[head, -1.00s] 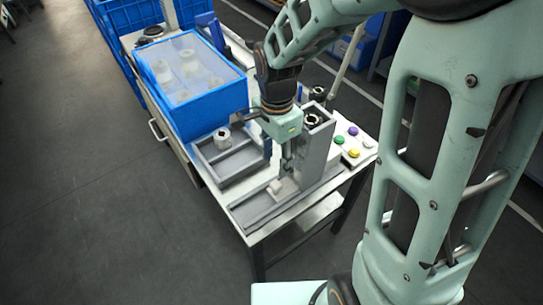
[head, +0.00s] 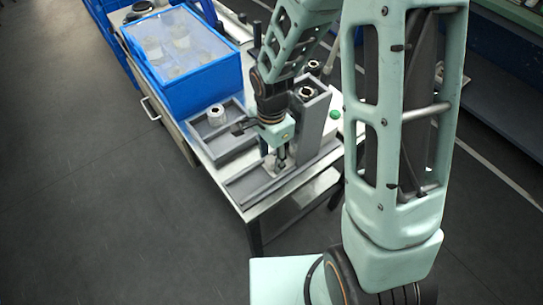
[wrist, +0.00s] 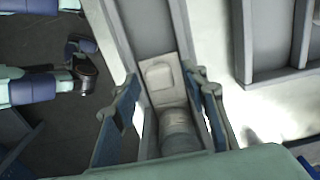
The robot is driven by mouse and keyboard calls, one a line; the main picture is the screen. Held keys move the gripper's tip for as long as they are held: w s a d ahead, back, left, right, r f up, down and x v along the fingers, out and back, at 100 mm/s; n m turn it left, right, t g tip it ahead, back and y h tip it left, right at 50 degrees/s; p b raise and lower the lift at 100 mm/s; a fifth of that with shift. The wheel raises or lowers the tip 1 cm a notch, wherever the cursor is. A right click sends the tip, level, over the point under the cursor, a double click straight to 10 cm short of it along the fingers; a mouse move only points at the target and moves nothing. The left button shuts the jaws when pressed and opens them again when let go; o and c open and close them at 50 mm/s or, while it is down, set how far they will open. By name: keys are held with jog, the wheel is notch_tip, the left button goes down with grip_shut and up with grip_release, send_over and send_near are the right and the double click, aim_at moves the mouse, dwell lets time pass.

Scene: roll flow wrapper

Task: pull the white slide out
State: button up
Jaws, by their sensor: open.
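The white slide (wrist: 160,78) is a pale plate with a small raised block, lying in the grey channel in the wrist view. In the head view the slide (head: 268,164) is partly hidden by my gripper (head: 281,162). In the wrist view my gripper (wrist: 166,88) is open. Its two blue-grey fingers stand on either side of the channel, near the slide's two edges. A grey cylinder (wrist: 178,132) lies in the channel between the fingers, on the side nearer my palm. I cannot tell whether either finger touches the slide.
A grey tower (head: 313,122) with a roll (head: 307,93) on top stands right behind my gripper. A grey tray (head: 233,140) holding a pale roll (head: 216,115) is to the left. A blue bin (head: 190,98) with a clear lid stands behind. Open floor lies at the front left.

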jog(key=shift+c, duration=0.6)
grip_shut()
jog(key=s+a+b, duration=0.1)
jog(key=s+a, duration=0.1)
jog(key=a, duration=0.1)
jog(key=s+a+b, duration=0.1)
jog(key=a, duration=0.1)
jog(key=s+a+b, duration=0.1)
jog(key=s+a, duration=0.1)
jog(key=a, duration=0.1)
jog(key=shift+s+a, duration=0.3)
jog(key=shift+s, duration=0.05)
jog(key=shift+o, duration=0.6)
grip_release()
jog(key=shift+s, duration=0.1)
